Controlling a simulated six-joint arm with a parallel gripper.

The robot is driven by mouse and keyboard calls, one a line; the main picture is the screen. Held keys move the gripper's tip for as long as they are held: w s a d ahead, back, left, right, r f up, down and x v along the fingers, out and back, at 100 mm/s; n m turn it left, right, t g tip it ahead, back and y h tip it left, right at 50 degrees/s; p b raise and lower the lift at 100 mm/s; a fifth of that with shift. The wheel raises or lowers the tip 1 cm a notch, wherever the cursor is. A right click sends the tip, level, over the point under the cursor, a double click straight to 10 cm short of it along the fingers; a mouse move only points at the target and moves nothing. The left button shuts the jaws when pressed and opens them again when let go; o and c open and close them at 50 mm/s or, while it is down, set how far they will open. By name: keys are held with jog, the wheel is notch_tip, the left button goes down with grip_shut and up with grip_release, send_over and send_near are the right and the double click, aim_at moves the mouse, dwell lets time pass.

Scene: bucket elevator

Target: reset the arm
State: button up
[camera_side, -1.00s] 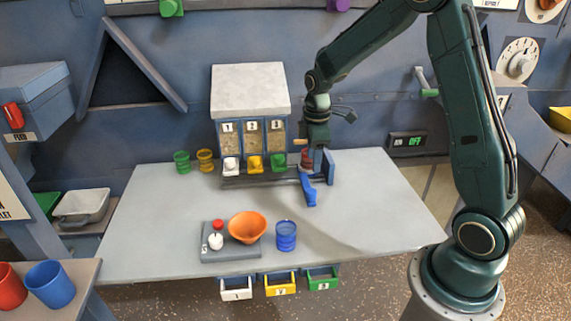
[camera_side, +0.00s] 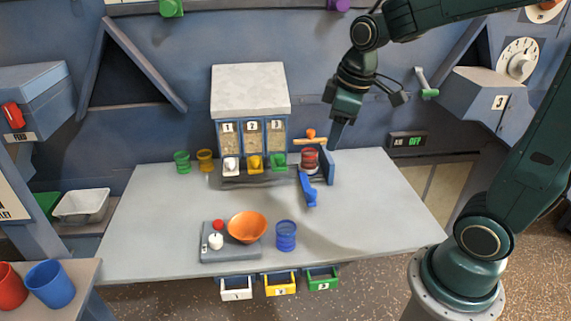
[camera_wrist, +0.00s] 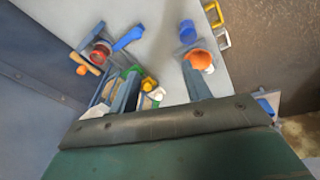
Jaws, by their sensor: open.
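My gripper (camera_side: 338,128) is open and empty, raised above the back right of the table. In the wrist view its two fingers (camera_wrist: 160,88) stand apart with nothing held between them. A red cup (camera_side: 309,160) stands on the table below and left of it, beside the blue bracket (camera_side: 327,167). The red cup also shows at the upper left of the wrist view (camera_wrist: 99,53), clear of the fingers. My arm reaches in from the right.
A dispenser (camera_side: 250,95) with three numbered bins stands at the table's back. Green (camera_side: 182,161) and yellow (camera_side: 205,160) cups stand left of it. An orange bowl (camera_side: 247,227) on a scale and a blue cup (camera_side: 286,236) stand in front. The table's right side is clear.

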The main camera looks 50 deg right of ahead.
jog(key=s+a+r+m+t, duration=0.1)
jog(key=s+a+m, duration=0.1)
jog(key=s, duration=0.4)
jog(key=s+a+r+m+t, duration=0.1)
jog(key=s+a+r+m, duration=0.1)
jog(key=s, duration=0.5)
jog(key=shift+a+r+t, duration=0.3)
jog(key=shift+a+t, duration=0.05)
jog(key=shift+t, duration=0.05)
dwell(0.5)
